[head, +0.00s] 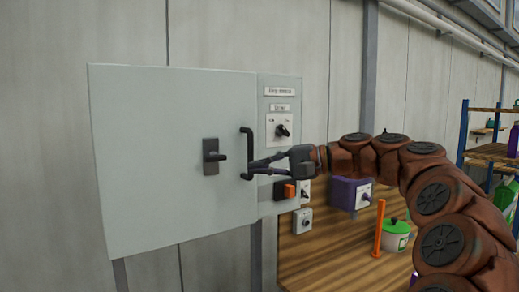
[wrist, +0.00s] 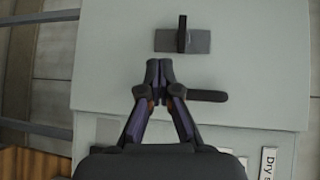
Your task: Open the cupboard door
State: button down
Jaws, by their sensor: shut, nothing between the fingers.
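The grey cupboard door (head: 140,150) fills the left of the head view and looks shut, its right edge against a narrow control panel. A dark lever on an upright plate (head: 211,157) sits on the door; the lever lies across the plate, and it also shows in the wrist view (wrist: 182,40). A black bar handle (head: 247,145) stands upright near the door's right edge. My gripper (head: 252,169) is shut and empty at the bar's lower part. In the wrist view the fingertips (wrist: 158,68) overlap the bar (wrist: 208,96), hiding part of it; I cannot tell if they touch.
The control panel (head: 281,100) carries labels and a rotary switch (head: 282,130). Below right are an orange-and-black switch (head: 289,190), a purple box (head: 349,193), an orange upright (head: 379,229) and a green-lidded pot (head: 396,236) by a wooden bench. Space left of the cupboard looks clear.

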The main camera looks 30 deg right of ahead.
jog(key=s+d+r+m+t, duration=0.2)
jog(key=d+r+t, duration=0.15)
jog(key=d, duration=0.55)
jog(key=p, duration=0.3)
send_near(242, 145)
jog(key=shift+g+h, duration=0.25)
jog(key=shift+h, duration=0.05)
jog(key=x, duration=0.5)
jog(key=shift+w+a+r, duration=0.15)
jog(key=shift+r, duration=0.15)
